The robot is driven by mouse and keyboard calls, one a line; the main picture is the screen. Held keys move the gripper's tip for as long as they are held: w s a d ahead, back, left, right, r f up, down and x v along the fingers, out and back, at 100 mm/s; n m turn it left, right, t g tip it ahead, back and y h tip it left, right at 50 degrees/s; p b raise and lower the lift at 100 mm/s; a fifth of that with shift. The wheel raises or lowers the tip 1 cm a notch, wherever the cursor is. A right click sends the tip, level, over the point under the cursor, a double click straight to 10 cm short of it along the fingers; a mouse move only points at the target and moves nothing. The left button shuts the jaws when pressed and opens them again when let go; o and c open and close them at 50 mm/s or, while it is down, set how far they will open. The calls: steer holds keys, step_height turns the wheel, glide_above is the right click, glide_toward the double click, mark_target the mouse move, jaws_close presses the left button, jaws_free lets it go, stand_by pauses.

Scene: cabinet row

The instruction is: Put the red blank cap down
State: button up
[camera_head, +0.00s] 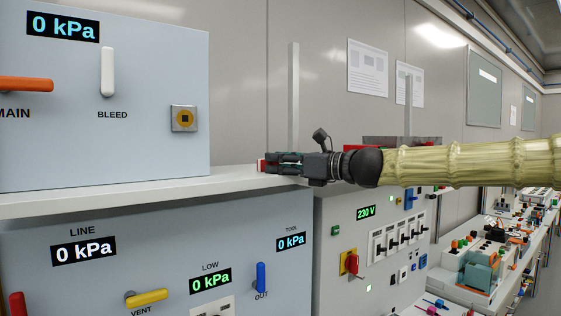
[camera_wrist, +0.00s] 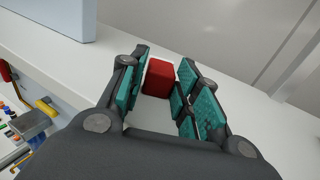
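The red blank cap (camera_wrist: 159,77) sits between the fingertips of my gripper (camera_wrist: 160,88), with teal pads close against it on both sides. In the head view, the cap's red edge (camera_head: 262,165) shows at the fingertips of my gripper (camera_head: 275,162); the dark fingers hide most of it. The gripper is level and reaches in from the right, low over the pale ledge (camera_head: 235,178). I cannot tell whether the cap touches the ledge.
A grey upper panel box (camera_head: 150,130) stands on the ledge to the left. A thin upright post (camera_head: 294,100) rises behind the gripper. A lower panel (camera_head: 110,280) with levers and displays is below. In the wrist view, the ledge (camera_wrist: 75,65) is bare around the fingers.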

steer(key=shift+s+d+f+b, duration=0.3)
steer(key=shift+d+f+b, duration=0.05)
steer(key=shift+f+b, duration=0.1)
steer(key=shift+s+d, duration=0.25)
steer(key=r+b+v, duration=0.1)
steer(key=v, duration=0.9)
steer(key=shift+d, duration=0.25)
stand_by(0.5)
